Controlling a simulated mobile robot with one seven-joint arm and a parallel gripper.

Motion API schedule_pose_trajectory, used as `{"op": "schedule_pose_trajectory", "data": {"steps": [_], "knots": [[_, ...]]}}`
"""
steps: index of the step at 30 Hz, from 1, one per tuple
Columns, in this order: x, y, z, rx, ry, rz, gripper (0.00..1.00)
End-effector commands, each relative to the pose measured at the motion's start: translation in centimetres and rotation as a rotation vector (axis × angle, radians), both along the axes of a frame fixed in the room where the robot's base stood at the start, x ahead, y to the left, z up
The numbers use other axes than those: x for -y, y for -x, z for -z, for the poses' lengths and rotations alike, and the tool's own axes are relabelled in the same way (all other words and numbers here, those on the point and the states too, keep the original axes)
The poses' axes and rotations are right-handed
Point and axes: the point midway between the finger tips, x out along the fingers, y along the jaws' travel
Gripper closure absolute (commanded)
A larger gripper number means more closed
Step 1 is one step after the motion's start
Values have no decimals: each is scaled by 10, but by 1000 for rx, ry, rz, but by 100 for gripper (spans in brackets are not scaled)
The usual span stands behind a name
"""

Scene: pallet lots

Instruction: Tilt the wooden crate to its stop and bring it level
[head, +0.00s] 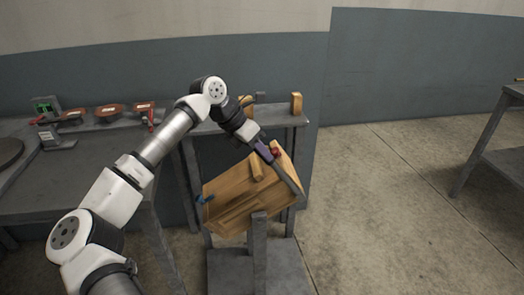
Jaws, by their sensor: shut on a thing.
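The wooden crate (229,208) hangs at a tilt in a grey stand (260,240), its right end higher than its left. A light wooden block-like piece (257,169) shows at its upper side. A small red part (276,152) is at the crate's upper right edge, and a small blue part (204,199) is at its left end. My gripper (273,156) reaches down from the upper left to the red part and is shut at the crate's upper edge. The fingertips are small, and the exact spot they hold is hard to see.
A grey bench (95,165) at the left bears several reddish-brown dishes (109,109) and a small device with a green part (45,107). A narrow grey table (290,121) with wooden blocks (296,102) stands behind the crate. The floor to the right is clear up to another table (506,160).

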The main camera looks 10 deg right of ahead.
Motion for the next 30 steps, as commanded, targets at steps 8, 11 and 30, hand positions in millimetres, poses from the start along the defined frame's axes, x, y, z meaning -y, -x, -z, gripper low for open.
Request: {"op": "schedule_pose_trajectory", "data": {"steps": [8, 11, 30], "knots": [[-4, -1, -1, -1, 0, -6, 59], [-3, -1, 0, -1, 0, -5, 53], [-40, 0, -56, 1, -1, -7, 53]]}}
